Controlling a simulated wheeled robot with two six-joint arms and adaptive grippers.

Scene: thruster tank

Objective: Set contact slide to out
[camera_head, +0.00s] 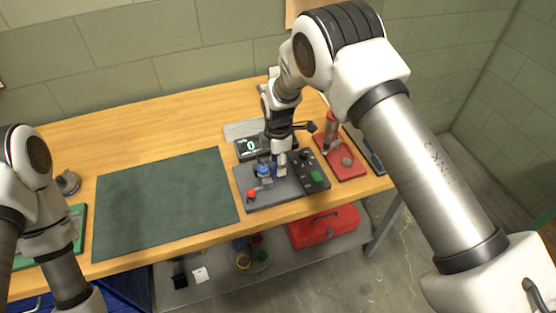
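A test device with a dark grey base (271,193) stands on the right part of the workbench. It carries a small display (251,147) reading 0, a blue part (263,170), a red knob (251,194) at its front left and a black control box (311,170) with a green button (316,177). I cannot make out which part is the contact slide; my gripper may hide it. My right gripper (281,164) points down over the middle of the device, just right of the blue part. Its fingertips are too small to tell open from shut. My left gripper is out of view.
A red stand (346,160) with an upright post is close to the device's right. A dark green mat (165,202) lies clear to the left. A small metal part (68,183) and a green tray (79,226) are far left. A red toolbox (324,226) sits on the shelf below.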

